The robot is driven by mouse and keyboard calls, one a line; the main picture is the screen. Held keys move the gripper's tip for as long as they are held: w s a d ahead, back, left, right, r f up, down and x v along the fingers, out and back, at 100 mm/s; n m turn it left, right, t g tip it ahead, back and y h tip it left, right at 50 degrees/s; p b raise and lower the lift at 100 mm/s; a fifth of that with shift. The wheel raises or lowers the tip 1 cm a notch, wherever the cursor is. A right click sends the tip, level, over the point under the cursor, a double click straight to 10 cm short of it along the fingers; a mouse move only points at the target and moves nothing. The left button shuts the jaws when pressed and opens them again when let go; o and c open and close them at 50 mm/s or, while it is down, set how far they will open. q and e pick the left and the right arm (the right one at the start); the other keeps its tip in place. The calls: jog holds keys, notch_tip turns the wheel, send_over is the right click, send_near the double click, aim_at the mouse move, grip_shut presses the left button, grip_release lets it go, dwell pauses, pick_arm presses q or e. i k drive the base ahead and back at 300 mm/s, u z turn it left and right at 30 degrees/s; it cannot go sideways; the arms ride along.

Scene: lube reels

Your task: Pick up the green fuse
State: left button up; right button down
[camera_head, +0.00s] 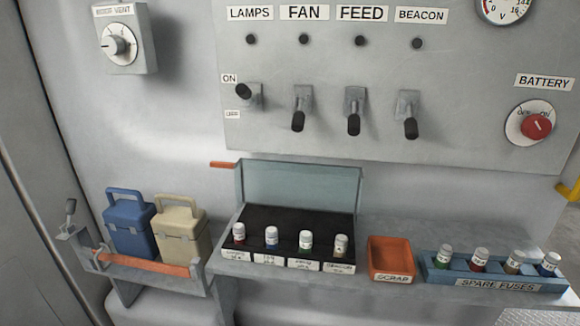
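Two green fuses with pale caps are in view. One green fuse (305,241) stands upright in the open fuse box (345,187), third from the left in its row. The other green fuse (443,257) stands at the left end of the blue spare fuses rack (505,284) at the lower right. Neither gripper is in view.
The box row also holds a red fuse (239,234), a blue fuse (272,238) and a beige fuse (341,246). An orange scrap tray (390,258) stands between box and rack. A blue case (130,224) and a cream case (181,229) stand left. Switches project above.

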aim_at(306, 242)
jog(key=u, duration=2)
jog(key=i, duration=1.3)
jog(key=z, duration=3)
